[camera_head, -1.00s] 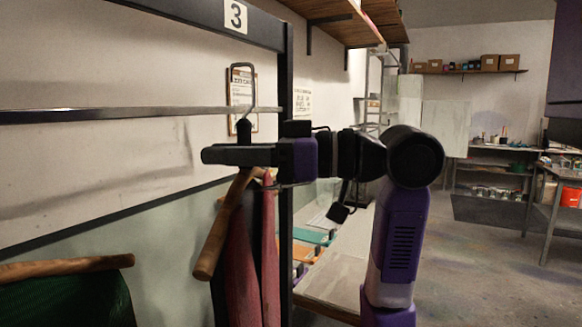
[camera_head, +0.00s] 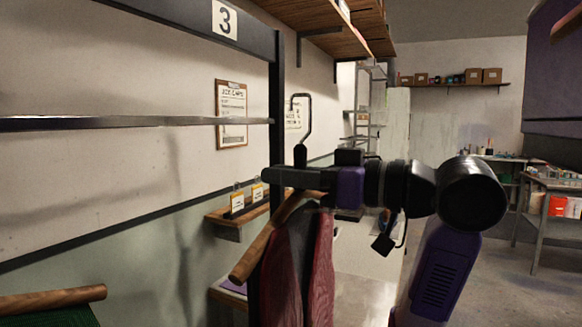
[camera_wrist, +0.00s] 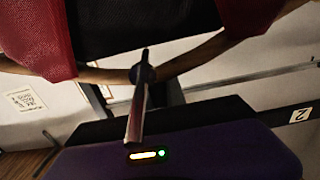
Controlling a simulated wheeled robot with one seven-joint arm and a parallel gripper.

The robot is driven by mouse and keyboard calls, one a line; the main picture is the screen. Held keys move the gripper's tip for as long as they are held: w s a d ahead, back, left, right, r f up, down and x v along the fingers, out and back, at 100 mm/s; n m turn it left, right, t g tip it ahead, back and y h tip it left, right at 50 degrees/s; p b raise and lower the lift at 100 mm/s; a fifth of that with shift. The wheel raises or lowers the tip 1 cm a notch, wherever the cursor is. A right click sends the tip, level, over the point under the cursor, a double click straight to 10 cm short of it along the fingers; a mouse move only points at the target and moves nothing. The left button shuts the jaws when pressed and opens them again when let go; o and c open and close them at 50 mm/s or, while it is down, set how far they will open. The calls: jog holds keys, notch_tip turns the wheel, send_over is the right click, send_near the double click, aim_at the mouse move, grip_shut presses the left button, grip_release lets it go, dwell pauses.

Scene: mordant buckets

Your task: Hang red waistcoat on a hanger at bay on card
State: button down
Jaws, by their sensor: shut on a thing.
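The red waistcoat (camera_head: 320,268), with a dark middle, hangs from a wooden hanger (camera_head: 262,245). My gripper (camera_head: 292,176) is shut on the hanger's neck, with the metal hook (camera_head: 306,115) standing up above it. In the wrist view the waistcoat (camera_wrist: 265,20) and hanger (camera_wrist: 195,55) show at the top, near my gripper (camera_wrist: 141,75). The hook is to the right of the dark post and apart from the rail (camera_head: 130,123). A job-cards clipboard (camera_head: 231,112) hangs on the wall; its small writing is unreadable. The waistcoat's lower end is out of frame.
Another wooden hanger with a green garment (camera_head: 50,305) is at lower left. A small wooden shelf (camera_head: 232,218) holds cards.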

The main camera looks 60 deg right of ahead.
jog(key=w+p, duration=0.1)
jog(key=w, duration=0.1)
jog(key=w+p, duration=0.1)
jog(key=shift+w+r+p, duration=0.2)
jog(key=shift+w+p, duration=0.15)
jog(key=shift+p, duration=0.05)
jog(key=w+p, duration=0.1)
jog(key=p, duration=0.5)
jog(key=shift+w+a, duration=0.15)
jog(key=shift+w, duration=0.25)
jog(key=w+f+b, duration=0.2)
jog(key=w+b, duration=0.1)
jog(key=w, duration=0.5)
jog(key=shift+w+a+f, duration=0.15)
jog(key=shift+w+f, duration=0.05)
jog(key=shift+w, duration=0.2)
dwell(0.4)
